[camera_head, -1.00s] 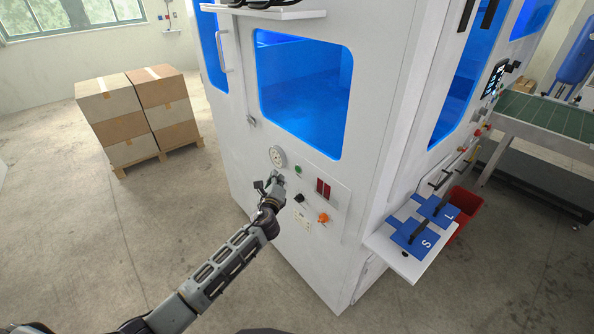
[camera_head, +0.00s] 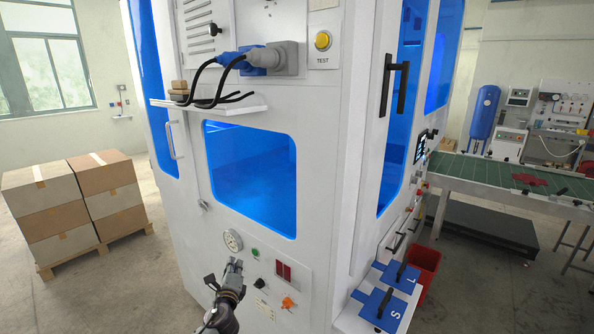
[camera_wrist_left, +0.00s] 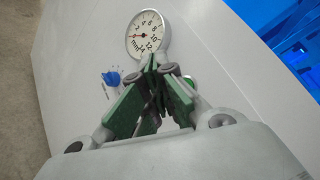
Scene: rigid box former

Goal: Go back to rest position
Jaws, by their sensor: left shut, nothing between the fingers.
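My left gripper (camera_head: 236,266) shows low in the head view, in front of the white machine's panel. In the left wrist view its green-padded fingers (camera_wrist_left: 154,75) are closed together with nothing between them. A round pressure gauge (camera_head: 233,240) sits on the panel just above the fingertips. In the left wrist view the gauge (camera_wrist_left: 148,36) is just beyond the fingers, and I cannot tell whether they touch anything. My right gripper is not in view.
The white machine (camera_head: 325,160) fills the middle. A shelf with cables (camera_head: 210,104) juts out above. Blue S and L plates (camera_head: 382,308) lie on a side shelf by a red bin (camera_head: 424,270). Stacked boxes (camera_head: 40,210) stand left; a green conveyor (camera_head: 500,176) is at right.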

